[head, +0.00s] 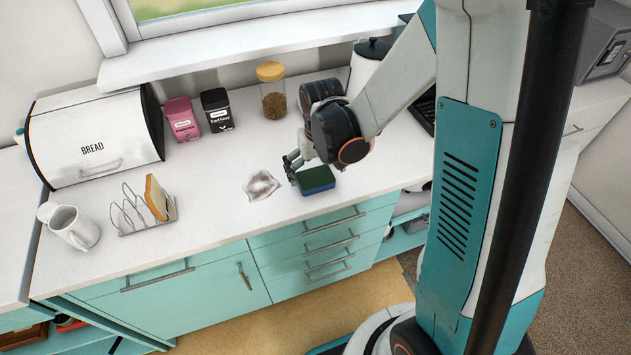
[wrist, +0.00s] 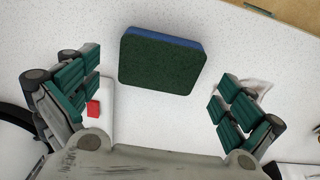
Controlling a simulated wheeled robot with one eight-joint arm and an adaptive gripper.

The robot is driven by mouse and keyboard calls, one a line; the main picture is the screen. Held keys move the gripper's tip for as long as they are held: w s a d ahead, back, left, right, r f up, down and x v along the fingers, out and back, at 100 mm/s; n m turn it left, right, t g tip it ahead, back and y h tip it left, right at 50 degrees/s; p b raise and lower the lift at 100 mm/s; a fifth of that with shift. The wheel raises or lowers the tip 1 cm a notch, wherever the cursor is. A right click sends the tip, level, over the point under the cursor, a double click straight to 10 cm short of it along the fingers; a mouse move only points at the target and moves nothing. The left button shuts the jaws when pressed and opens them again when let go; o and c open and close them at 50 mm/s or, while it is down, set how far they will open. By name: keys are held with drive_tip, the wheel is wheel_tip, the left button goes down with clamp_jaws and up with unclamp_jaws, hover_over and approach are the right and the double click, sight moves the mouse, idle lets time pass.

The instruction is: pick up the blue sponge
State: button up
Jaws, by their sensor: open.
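The blue sponge (head: 316,181) lies flat on the white counter near its front edge, with a dark green scouring side up and blue below. It also shows in the wrist view (wrist: 161,64), just beyond and between my fingers. My gripper (head: 300,165) is open and empty. In the head view its fingertips are beside the sponge's left end, at the back. In the wrist view my gripper (wrist: 157,98) has its fingers spread wide on both sides, apart from the sponge.
A crumpled clear wrapper (head: 261,185) lies just left of the sponge. A toast rack (head: 132,215) with bread, a white mug (head: 73,228) and a bread bin (head: 96,136) stand further left. Pink (head: 182,119) and black (head: 216,110) tins and a jar (head: 272,92) stand behind. Drawers (head: 325,245) are below.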

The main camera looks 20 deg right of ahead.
sight(316, 177)
drive_tip(key=f, duration=0.2)
drive_tip(key=shift+w+f, duration=0.2)
drive_tip(key=shift+f, duration=0.1)
drive_tip(key=shift+r, duration=0.1)
drive_tip(key=shift+c, duration=0.6)
drive_tip(key=c, duration=0.6)
drive_tip(key=shift+c, duration=0.2)
drive_tip(key=shift+r, duration=0.1)
wheel_tip(316, 177, up, 20)
drive_tip(key=p, duration=0.5)
